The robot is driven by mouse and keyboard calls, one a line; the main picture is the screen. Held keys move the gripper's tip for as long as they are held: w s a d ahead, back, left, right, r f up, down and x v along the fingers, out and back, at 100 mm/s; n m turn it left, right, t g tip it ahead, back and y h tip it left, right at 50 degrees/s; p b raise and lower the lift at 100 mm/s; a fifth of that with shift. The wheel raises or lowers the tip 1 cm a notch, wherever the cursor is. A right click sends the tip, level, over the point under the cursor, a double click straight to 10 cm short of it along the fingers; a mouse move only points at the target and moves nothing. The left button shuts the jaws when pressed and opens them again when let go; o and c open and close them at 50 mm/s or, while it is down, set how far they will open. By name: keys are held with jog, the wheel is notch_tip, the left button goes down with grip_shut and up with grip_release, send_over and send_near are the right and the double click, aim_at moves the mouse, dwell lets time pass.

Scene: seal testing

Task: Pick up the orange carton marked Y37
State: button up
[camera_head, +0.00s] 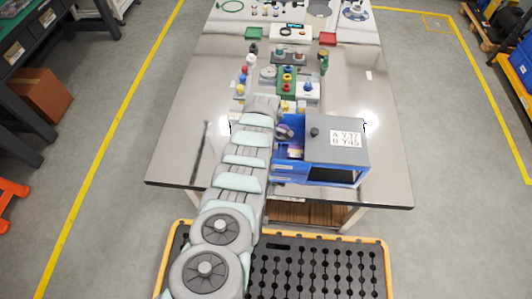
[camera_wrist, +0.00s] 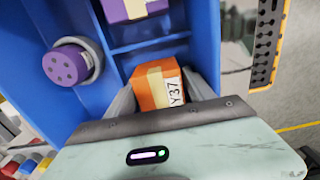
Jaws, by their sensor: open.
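The orange carton (camera_wrist: 153,90) shows in the wrist view with a white label reading Y37 and a tan strip along its top. It stands in a compartment of a blue open-fronted holder (camera_wrist: 135,46). My gripper (camera_wrist: 162,95) is open, with one grey finger on each side of the carton; I cannot tell whether either finger touches it. The palm hides the carton's lower part. In the head view the blue and grey unit (camera_head: 335,150) carries a white label, partly readable as Y37 and Y45. My arm hides part of its left side.
A purple carton (camera_wrist: 135,8) sits in the neighbouring compartment. A purple-capped cylinder (camera_wrist: 75,63) sticks out of the blue panel to the left.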

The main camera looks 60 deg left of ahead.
jog(key=shift+c, duration=0.5)
grip_shut()
jog(key=shift+r, duration=0.1)
